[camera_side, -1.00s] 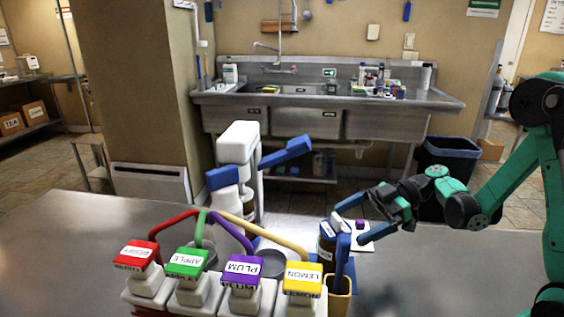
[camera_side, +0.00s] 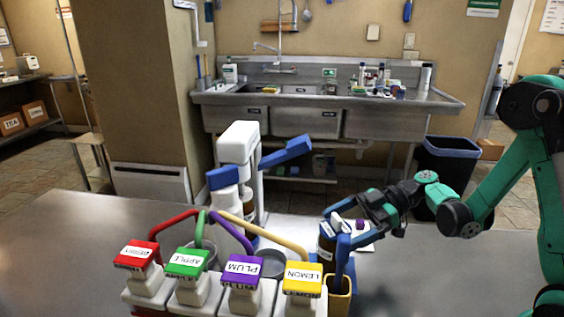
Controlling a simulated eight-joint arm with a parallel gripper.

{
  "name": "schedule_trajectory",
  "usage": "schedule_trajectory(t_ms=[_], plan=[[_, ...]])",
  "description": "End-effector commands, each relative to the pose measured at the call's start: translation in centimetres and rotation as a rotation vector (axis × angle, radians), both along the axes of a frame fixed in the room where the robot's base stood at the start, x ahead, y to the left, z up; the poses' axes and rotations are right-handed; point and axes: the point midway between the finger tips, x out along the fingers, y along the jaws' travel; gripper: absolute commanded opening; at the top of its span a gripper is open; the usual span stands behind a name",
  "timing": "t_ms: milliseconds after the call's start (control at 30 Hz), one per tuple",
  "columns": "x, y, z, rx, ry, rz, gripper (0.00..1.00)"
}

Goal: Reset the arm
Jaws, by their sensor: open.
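My gripper (camera_side: 340,222) is at the right of centre in the side view, at the end of the green and black arm. Its two blue-tipped fingers are apart, one on the far side and one on the near side of the top of a dark bottle (camera_side: 327,244) with a pale label. I cannot tell whether the fingers touch it. The near finger and a blue upright part in front hide some of the bottle.
Dispensers labelled APPLE (camera_side: 187,262), PLUM (camera_side: 242,271) and LEMON (camera_side: 302,278) stand at the front beside a red one (camera_side: 137,253). A yellow cup (camera_side: 338,300) is before the bottle. A white machine with a blue lever (camera_side: 285,152) stands behind. The table's left is clear.

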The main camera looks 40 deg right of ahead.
Motion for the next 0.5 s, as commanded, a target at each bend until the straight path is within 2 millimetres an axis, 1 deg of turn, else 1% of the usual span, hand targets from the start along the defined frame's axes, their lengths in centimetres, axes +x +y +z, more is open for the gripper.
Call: schedule_trajectory(t_ms=[33, 100, 133, 200, 500], plan=[[0.3, 0.9, -0.4, 0.0, 0.0, 0.005, 1.0], [0.7, 1.9, -0.9, 0.0, 0.0, 0.004, 1.0], [0.8, 2.0, -1.2, 0.0, 0.001, 0.003, 1.0], [0.8, 1.8, -0.1, 0.0, 0.001, -0.001, 1.0], [0.8, 1.8, 2.5, 0.0, 0.001, -0.001, 1.0]])
